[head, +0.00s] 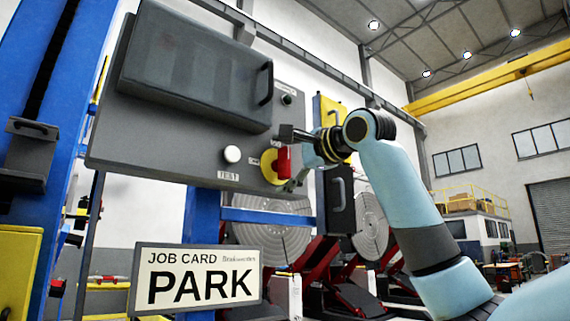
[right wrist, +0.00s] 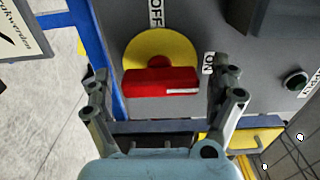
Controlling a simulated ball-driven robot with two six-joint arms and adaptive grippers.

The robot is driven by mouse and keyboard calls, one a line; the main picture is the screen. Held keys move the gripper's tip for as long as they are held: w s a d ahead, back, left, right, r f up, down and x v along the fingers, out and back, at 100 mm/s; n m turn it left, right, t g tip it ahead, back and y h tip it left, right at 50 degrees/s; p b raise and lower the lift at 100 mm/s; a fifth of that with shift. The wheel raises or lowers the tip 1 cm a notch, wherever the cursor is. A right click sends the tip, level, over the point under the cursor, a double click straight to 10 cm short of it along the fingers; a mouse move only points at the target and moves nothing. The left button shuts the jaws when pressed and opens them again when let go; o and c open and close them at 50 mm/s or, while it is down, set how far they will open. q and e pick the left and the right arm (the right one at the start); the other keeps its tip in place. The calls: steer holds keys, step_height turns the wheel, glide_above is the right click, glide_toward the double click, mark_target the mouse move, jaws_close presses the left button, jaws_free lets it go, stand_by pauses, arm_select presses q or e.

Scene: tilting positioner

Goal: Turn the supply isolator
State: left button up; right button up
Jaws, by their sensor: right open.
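The supply isolator is a red handle (head: 284,163) on a yellow disc (head: 268,167), low on the right of the grey panel. In the right wrist view the red handle (right wrist: 150,84) lies across the picture on the yellow disc (right wrist: 160,45). Its white mark is at the right end, on the side of the ON label (right wrist: 208,63); the OFF label (right wrist: 157,13) is above the disc. My right gripper (head: 291,160) is open at the isolator, with its fingers (right wrist: 160,78) spread either side of the handle and a gap visible at each end. My left gripper is out of view.
The grey panel (head: 110,145) carries a large cover (head: 190,70) with a handle, a white TEST button (head: 232,154) and a small dark button (head: 287,99). A job card (head: 197,279) reading PARK stands below. A blue post (head: 200,215) runs under the panel.

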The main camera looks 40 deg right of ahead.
steer(key=s, duration=1.2)
steer(key=shift+d, duration=0.45)
